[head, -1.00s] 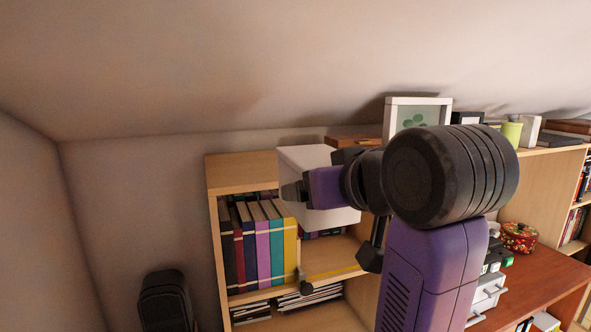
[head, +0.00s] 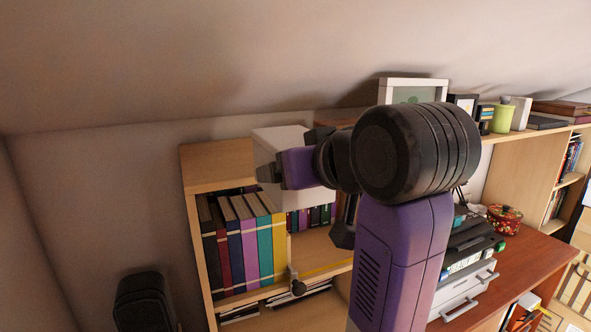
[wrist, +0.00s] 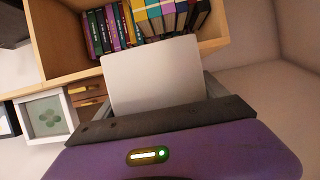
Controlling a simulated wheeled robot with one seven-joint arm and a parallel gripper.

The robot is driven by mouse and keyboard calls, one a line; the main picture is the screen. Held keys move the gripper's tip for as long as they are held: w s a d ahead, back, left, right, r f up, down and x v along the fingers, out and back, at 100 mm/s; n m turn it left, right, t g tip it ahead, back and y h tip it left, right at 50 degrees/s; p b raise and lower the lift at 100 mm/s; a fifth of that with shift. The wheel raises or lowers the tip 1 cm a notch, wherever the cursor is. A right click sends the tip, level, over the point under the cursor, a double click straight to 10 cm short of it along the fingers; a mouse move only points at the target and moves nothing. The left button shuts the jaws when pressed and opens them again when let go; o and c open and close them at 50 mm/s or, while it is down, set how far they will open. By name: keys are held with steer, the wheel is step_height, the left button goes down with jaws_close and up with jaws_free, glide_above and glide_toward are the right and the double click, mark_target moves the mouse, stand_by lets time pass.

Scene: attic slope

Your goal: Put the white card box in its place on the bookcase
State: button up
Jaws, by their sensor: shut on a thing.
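The white card box (head: 280,139) is held up at the front of the wooden bookcase (head: 216,168), near its top. In the wrist view the box (wrist: 150,75) shows as a plain pale face between the fingers. My gripper (head: 268,174) is shut on the box. In the head view my arm hides much of the box's right side and part of the bookcase. Whether the box touches the bookcase cannot be told.
Tall coloured books (head: 247,240) fill the left of the shelf below the box; smaller dark volumes (head: 311,216) stand to their right. A framed picture (head: 413,91) stands on top. The sloped ceiling (head: 250,55) is close above. A dark speaker (head: 143,302) stands left.

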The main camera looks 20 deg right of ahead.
steer(key=w, duration=2)
steer(key=shift+w+r, duration=0.1)
steer(key=shift+w, duration=0.2)
steer(key=shift+f, duration=0.8)
stand_by(1.0)
steer(key=o, duration=1.8)
steer(key=shift+o, duration=1)
steer(key=shift+f, duration=0.15)
steer(key=shift+s, duration=0.15)
steer(key=b+v, duration=0.2)
steer(key=v, duration=0.5)
steer(key=shift+s+r+b, duration=0.25)
steer(key=shift+r+b, duration=0.05)
steer(key=shift+b, duration=0.05)
